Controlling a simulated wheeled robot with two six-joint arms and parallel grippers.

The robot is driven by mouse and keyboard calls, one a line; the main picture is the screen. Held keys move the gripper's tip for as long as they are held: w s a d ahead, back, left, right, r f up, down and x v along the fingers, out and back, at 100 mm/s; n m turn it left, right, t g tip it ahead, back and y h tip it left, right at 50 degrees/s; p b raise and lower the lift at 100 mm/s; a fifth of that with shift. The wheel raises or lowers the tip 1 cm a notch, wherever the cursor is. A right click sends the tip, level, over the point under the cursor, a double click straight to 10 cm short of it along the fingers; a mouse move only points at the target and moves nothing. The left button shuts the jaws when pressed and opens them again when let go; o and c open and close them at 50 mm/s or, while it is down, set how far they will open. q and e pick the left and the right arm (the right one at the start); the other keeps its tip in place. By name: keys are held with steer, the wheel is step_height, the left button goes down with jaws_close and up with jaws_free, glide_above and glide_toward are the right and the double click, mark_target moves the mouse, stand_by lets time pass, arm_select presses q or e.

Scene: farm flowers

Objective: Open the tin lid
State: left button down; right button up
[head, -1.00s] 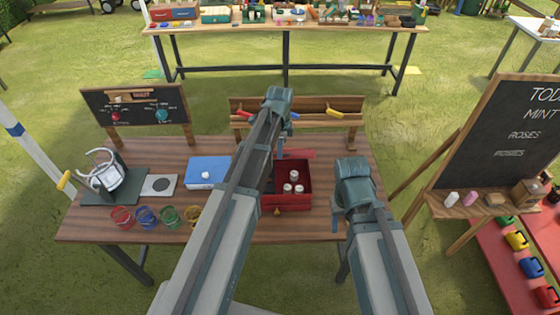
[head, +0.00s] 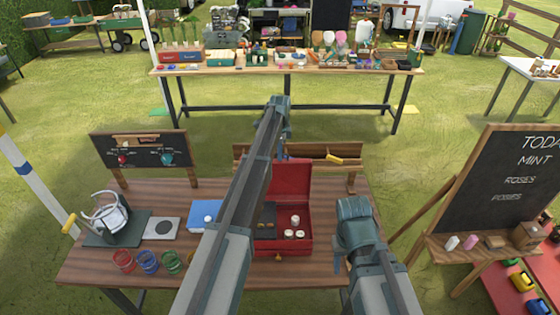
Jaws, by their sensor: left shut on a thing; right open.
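The red tin (head: 284,246) stands on the near wooden table, with its lid (head: 291,180) raised at the back. Its inner face is towards me. White-topped jars (head: 295,221) and a dark insert show inside. My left gripper (head: 282,152) is at the lid's top edge and shut on it; the arm hides the left part of the tin and the exact contact. My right gripper (head: 341,262) is open and empty, right of the tin near the table's right edge.
A blue box (head: 204,216), colored rings (head: 147,262) and a white pot (head: 108,213) are left of my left arm. A rack (head: 345,172) with a yellow-handled tool is behind the tin. A chalkboard easel (head: 510,180) stands at the right.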

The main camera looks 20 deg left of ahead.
arm_select(q)
steer(key=shift+w+a+f, duration=0.15)
steer(key=shift+w, duration=0.35)
steer(key=shift+w+a+f, duration=0.1)
steer(key=shift+w, duration=0.35)
steer(key=c, duration=1.2)
jaws_free()
steer(key=shift+r, duration=0.1)
step_height(320, 180, up, 7)
steer(key=p, duration=0.7)
steer(key=shift+s+r, duration=0.15)
steer(key=shift+r, duration=0.05)
